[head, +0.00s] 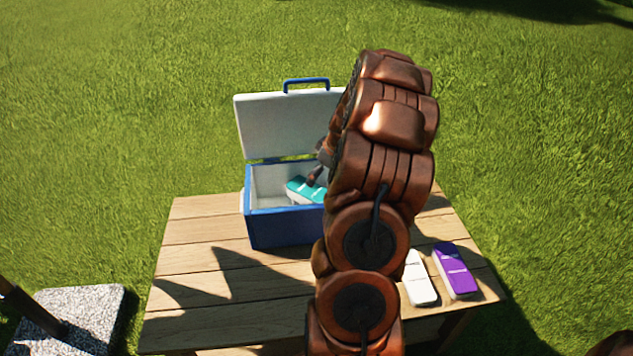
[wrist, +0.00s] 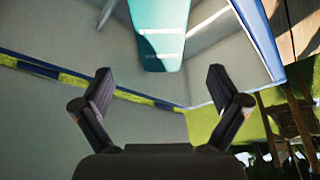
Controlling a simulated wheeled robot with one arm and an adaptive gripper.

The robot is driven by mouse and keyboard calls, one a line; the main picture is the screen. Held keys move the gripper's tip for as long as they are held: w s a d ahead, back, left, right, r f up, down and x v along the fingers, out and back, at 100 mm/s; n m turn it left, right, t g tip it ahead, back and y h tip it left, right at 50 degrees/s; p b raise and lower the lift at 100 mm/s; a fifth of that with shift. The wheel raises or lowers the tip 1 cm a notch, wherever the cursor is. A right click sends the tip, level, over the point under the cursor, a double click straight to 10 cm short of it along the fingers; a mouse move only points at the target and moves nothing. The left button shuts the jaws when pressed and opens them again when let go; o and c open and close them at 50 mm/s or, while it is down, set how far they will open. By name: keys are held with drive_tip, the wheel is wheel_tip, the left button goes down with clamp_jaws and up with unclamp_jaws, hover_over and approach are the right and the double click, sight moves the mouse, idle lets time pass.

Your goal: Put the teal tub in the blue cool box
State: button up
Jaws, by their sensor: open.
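The teal tub (head: 303,190) is inside the open blue cool box (head: 285,228), low against its white inner wall. The tub also shows in the wrist view (wrist: 160,28), at the top, beyond the fingertips. The cool box stands on the table with its white lid raised at the back. My gripper (wrist: 163,90) is open, with nothing between its fingers, and a gap shows between the fingers and the tub. In the head view my arm hides the right part of the box and most of the gripper.
A white tub (head: 419,280) and a purple tub (head: 455,270) lie on the wooden table (head: 205,258) to the right of my arm. The table's left part is clear. A stone slab (head: 80,312) with a post is at the lower left, and grass surrounds the table.

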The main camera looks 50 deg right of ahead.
drive_tip(key=shift+v, duration=2.15)
drive_tip(key=s+a+r+g+y, duration=0.1)
drive_tip(key=a+r+g, duration=0.15)
drive_tip(key=a, duration=1.15)
drive_tip(key=s+a+r+g+y, duration=0.1)
drive_tip(key=s+a+r, duration=0.15)
drive_tip(key=a, duration=1.15)
drive_tip(key=s+a+r+g+h, duration=0.1)
drive_tip(key=s+a+g, duration=0.1)
drive_tip(key=s+a, duration=0.4)
drive_tip(key=s+a+m+g+h, duration=0.1)
drive_tip(key=s+a, duration=0.6)
drive_tip(key=s, duration=0.9)
drive_tip(key=shift+a+r+g, duration=0.2)
drive_tip(key=shift+r+g, duration=0.2)
drive_tip(key=shift+g, duration=0.05)
